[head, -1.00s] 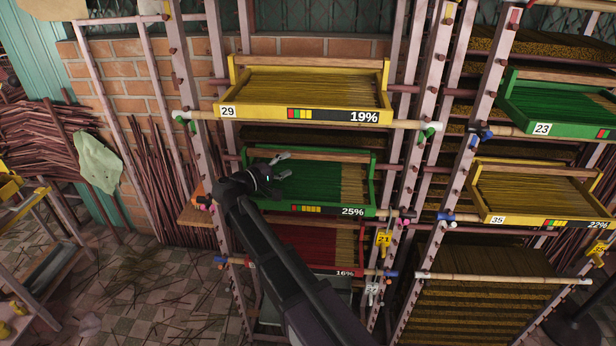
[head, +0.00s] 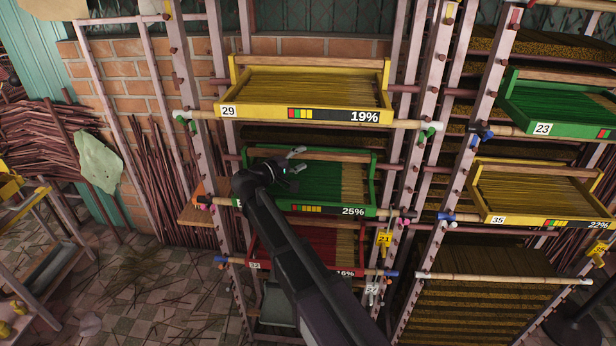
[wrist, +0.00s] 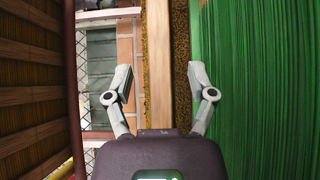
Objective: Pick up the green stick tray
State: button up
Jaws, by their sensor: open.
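A green tray labelled 25% (head: 372,187) sits on the middle level of the rack, filled with green sticks and a band of tan ones at its right. It has a wooden bar (head: 340,156) along its back. My gripper (head: 299,160) is over the tray's left-back part, and my arm hides its left front corner. In the wrist view my gripper (wrist: 158,72) is open and empty. The wooden bar (wrist: 157,50) shows between its fingers, and green sticks (wrist: 255,90) lie to the right. I cannot tell whether the fingers reach around the bar.
A yellow tray labelled 29 (head: 255,109) is close above, and a red-stick tray labelled 16% (head: 306,267) is below. Rack posts (head: 197,110) flank the trays. Another green tray labelled 23 (head: 565,127) is on the rack at right. The floor (head: 140,290) at left is mostly clear.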

jog(key=shift+x, duration=1.4)
jog(key=shift+a, duration=0.1)
grip_shut()
